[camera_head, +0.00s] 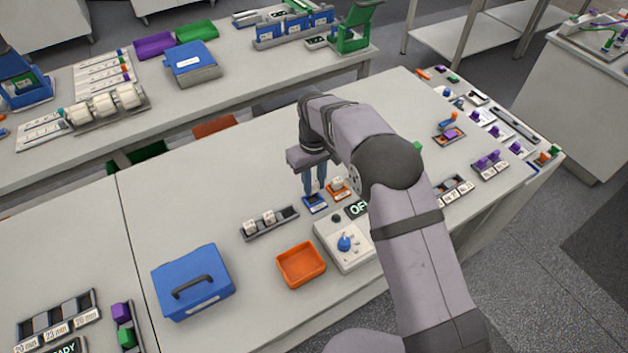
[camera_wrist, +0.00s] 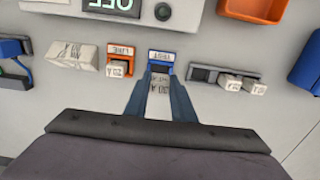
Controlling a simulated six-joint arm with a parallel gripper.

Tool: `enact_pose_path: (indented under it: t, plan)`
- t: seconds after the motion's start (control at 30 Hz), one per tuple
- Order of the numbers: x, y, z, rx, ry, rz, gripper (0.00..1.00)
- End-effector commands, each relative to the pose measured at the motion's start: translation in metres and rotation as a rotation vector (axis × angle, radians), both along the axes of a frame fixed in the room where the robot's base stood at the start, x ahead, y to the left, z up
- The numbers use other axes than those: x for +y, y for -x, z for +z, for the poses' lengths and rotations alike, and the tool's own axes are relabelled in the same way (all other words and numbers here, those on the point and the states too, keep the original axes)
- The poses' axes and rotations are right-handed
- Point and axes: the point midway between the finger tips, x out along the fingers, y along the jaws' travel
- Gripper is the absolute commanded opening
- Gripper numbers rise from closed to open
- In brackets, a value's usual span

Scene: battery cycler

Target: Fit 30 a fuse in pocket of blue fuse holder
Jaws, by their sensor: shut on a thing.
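The orange LINE holder (camera_wrist: 122,54) beside it bears a white fuse. A dark rack (camera_head: 272,225) holds more white fuses. The dial unit (camera_head: 343,243), orange tray (camera_head: 301,264) and blue case (camera_head: 193,280) stand nearby. Bare bench lies behind the holders.

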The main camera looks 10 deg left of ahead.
Motion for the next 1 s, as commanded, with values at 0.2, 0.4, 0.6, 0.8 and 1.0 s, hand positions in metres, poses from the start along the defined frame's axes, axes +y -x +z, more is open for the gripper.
enact_pose_path:
  t: [0.2,0.4,0.6,0.8,1.0]
  plan:
    - [0.000,0.000,-0.023,0.001,0.001,0.000,0.01]
    - [0.000,0.000,-0.034,-0.001,-0.001,0.000,0.01]
    - [0.000,0.000,-0.038,-0.001,-0.001,0.000,0.01]
    - [0.000,0.000,-0.038,-0.001,-0.001,0.000,0.01]
    - [0.000,0.000,-0.038,-0.001,-0.001,0.000,0.01]
